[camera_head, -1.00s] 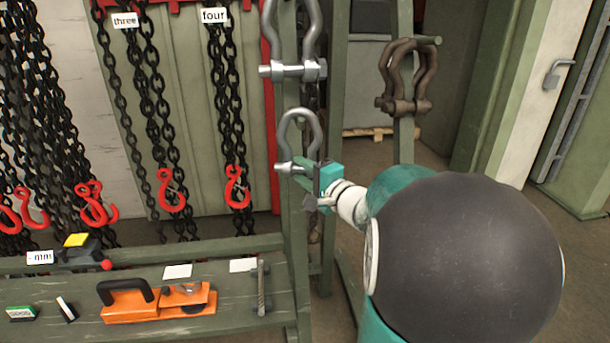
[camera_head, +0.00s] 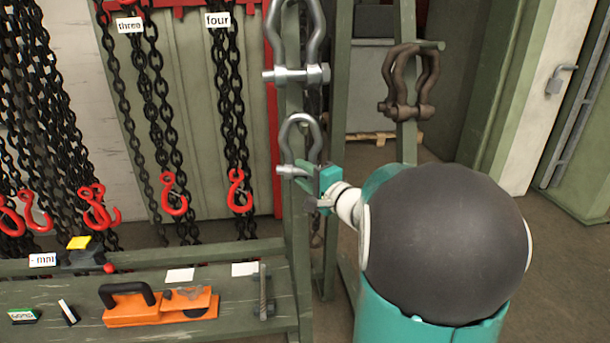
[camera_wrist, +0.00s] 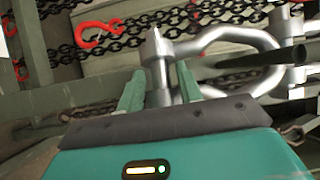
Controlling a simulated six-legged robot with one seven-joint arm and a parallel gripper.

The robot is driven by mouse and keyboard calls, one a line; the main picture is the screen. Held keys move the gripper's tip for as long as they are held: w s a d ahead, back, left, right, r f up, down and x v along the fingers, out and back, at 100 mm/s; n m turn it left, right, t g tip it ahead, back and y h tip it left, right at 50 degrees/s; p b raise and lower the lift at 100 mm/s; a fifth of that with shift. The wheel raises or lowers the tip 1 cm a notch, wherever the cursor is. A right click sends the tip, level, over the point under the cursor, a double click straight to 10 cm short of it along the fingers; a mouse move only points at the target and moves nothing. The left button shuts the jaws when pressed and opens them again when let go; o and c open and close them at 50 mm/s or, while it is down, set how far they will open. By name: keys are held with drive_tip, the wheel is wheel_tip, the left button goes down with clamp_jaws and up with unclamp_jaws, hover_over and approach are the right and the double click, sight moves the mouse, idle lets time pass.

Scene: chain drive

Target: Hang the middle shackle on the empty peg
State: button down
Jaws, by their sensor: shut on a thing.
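The middle shackle (camera_head: 315,127) is silver and stands bow up against the green post, below a larger silver shackle (camera_head: 313,73). My gripper (camera_head: 302,171) is at its lower end, shut on it near the pin. In the wrist view my gripper's two green fingers (camera_wrist: 160,90) stand either side of the shackle's pin end (camera_wrist: 156,50). A dark peg (camera_wrist: 270,57) crosses the middle shackle's bow there; I cannot tell whether the bow rests on it. I cannot make out an empty peg in the head view.
A rusty brown shackle (camera_head: 388,108) hangs on a peg on the post to the right. Black chains with red hooks (camera_head: 173,195) hang at the left. A green bench (camera_head: 70,328) below holds an orange tool (camera_head: 140,312). Floor at the right is clear.

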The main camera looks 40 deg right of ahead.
drive_tip(key=shift+r, duration=0.15)
drive_tip(key=c, duration=0.9)
unclamp_jaws()
drive_tip(key=shift+o, duration=0.2)
drive_tip(key=shift+f, duration=0.2)
drive_tip(key=s+d, duration=0.1)
drive_tip(key=s, duration=1.2)
drive_tip(key=shift+s, duration=0.35)
drive_tip(key=shift+s+d, duration=0.1)
